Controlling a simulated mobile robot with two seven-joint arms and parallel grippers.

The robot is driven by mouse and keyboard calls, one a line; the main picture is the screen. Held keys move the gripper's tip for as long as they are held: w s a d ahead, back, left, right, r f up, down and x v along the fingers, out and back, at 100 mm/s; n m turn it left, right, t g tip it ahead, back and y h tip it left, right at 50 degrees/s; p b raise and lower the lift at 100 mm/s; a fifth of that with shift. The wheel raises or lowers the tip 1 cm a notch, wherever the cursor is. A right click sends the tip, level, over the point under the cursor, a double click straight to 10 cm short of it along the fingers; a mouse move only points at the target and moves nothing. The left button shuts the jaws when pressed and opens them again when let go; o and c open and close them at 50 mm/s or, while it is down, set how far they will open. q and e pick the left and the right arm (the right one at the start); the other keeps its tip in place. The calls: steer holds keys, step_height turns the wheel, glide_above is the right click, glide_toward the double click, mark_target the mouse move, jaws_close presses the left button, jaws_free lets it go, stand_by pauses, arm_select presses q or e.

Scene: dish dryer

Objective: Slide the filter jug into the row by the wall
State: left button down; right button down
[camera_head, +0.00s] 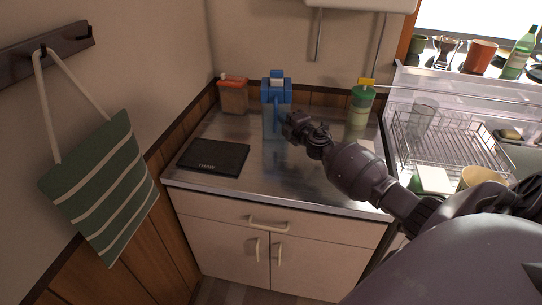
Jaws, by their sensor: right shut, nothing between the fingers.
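The filter jug (271,118) has a clear bluish body and a blue top and handle. It stands upright on the steel counter, towards the back. My right gripper (290,128) is shut and empty at the jug's right side, close to the handle. I cannot tell whether it touches the jug. Along the back wall stand a clear container with an orange lid (234,97) on the left and a green container with a yellow top (361,101) on the right. A gap lies between them, with the jug in front of it. My left gripper is out of view.
A black flat mat (214,157) lies at the counter's front left. The steel counter (290,185) is clear at the front. A wire dish rack (455,145) with a glass stands on the right. A striped bag (104,190) hangs on the left wall.

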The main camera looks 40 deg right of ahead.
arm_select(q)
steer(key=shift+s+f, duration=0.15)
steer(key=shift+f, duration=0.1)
arm_select(e)
steer(key=shift+w+d, duration=0.3)
stand_by(0.4)
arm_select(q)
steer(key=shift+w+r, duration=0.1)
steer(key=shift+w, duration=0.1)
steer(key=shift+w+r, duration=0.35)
arm_select(e)
steer(key=shift+f, duration=0.1)
